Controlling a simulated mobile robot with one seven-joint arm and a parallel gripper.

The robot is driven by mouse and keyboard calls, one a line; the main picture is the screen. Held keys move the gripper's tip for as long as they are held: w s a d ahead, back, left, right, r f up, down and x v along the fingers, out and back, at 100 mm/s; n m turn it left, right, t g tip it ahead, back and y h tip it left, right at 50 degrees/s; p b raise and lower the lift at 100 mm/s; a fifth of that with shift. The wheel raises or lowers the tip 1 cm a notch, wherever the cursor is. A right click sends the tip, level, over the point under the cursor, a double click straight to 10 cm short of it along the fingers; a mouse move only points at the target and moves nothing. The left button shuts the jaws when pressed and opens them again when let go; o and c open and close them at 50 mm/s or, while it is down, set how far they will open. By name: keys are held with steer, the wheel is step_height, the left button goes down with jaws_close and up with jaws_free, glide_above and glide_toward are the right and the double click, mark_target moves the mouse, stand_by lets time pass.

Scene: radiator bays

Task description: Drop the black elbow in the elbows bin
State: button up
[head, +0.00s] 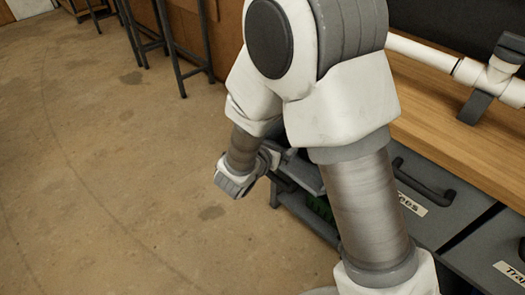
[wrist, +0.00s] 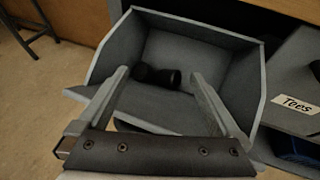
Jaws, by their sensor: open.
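A black elbow (wrist: 157,76) lies inside an open grey bin (wrist: 235,40) in the wrist view, seemingly on its floor. No label shows on this bin, which is just left of the one marked Tees. My gripper (wrist: 160,73) is open above the bin, its two grey fingers apart on either side of the elbow in the picture. I see no contact between fingers and elbow. In the head view, my arm hides most of the bin and the elbow.
The grey bin labelled Tees (wrist: 292,104) is at right, with a blue thing (wrist: 294,147) below it. In the head view, a wooden bench (head: 440,125) carries white pipe (head: 425,52). Stools (head: 165,40) stand at the back. The concrete floor (head: 100,170) at left is clear.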

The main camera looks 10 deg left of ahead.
steer(key=p+v, duration=0.2)
steer(key=v, duration=1.2)
steer(key=shift+p, duration=0.3)
steer(key=shift+r, duration=0.1)
